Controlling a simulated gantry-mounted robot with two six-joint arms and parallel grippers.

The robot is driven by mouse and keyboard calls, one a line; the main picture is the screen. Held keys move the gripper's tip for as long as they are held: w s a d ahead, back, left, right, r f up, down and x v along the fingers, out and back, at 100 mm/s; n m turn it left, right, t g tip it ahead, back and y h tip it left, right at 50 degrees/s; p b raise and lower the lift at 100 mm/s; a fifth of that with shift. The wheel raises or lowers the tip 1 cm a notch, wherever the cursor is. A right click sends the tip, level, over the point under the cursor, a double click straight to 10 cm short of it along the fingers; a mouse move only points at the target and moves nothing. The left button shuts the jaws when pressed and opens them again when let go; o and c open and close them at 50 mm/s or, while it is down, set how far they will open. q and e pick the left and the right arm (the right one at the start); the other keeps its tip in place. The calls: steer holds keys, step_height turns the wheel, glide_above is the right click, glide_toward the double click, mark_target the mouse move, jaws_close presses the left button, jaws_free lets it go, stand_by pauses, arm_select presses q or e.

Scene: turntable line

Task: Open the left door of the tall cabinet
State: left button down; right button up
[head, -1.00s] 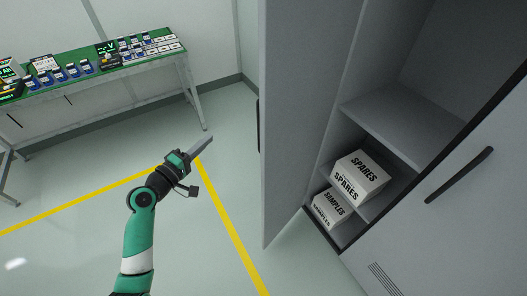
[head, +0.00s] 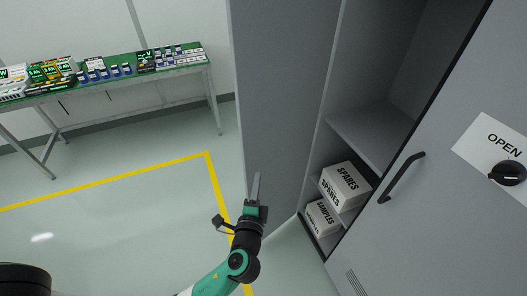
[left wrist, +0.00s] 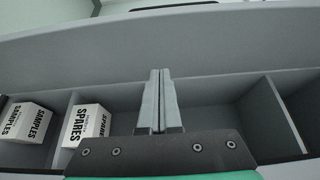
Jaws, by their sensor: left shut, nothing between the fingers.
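The tall cabinet (head: 362,125) stands at the right in the head view. Its left door (head: 280,85) stands swung out, showing the shelves inside. The right door (head: 425,225) is closed, with a dark bar handle (head: 402,178). My left gripper (head: 257,176) is shut and empty, at the lower part of the open door in the picture; I cannot tell whether it touches. In the left wrist view its closed fingers (left wrist: 160,75) point at a wide grey panel, with shelf compartments behind them. My right gripper is not in view.
A SPARES box (head: 345,186) and a SAMPLES box (head: 322,218) sit on the cabinet's low shelves. An OPEN sign (head: 480,140) with a black knob (head: 507,173) shows at right. A green-topped bench (head: 110,82) stands at back left. Floor with yellow lines (head: 110,180) is clear between.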

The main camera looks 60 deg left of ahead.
arm_select(q)
steer(key=b, duration=0.2)
glide_toward(256, 142)
steer(key=x, duration=0.5)
steer(key=shift+w+d, duration=0.15)
steer(key=shift+w, duration=0.15)
steer(key=shift+s+a, duration=0.1)
steer(key=shift+a, duration=0.45)
